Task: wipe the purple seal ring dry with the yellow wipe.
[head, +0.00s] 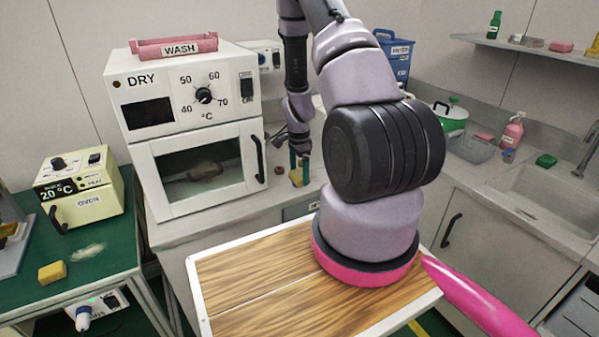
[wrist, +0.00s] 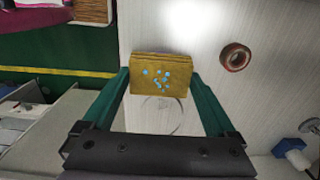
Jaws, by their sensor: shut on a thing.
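My gripper (wrist: 160,88) has green fingers, shut on the yellow wipe (wrist: 160,74), a folded ochre pad with several blue drops on its face. In the head view my gripper (head: 299,163) hangs over the pale worktop right of the oven, with the wipe (head: 296,177) at its tips. I cannot tell whether the wipe touches the worktop. A small dark-red ring-shaped thing (wrist: 236,57) lies right of the wipe, apart from it; it also seems to show in the head view (head: 278,169). No clearly purple ring shows. A faint circular outline shows between the fingers.
The white oven (head: 200,165), marked DRY, stands close left of my gripper, door shut, with a pink WASH tray (head: 174,45) on top. A blue bin (head: 394,55) and a green-lidded pot (head: 450,117) stand behind right. A yellow block (head: 52,272) lies on the green bench.

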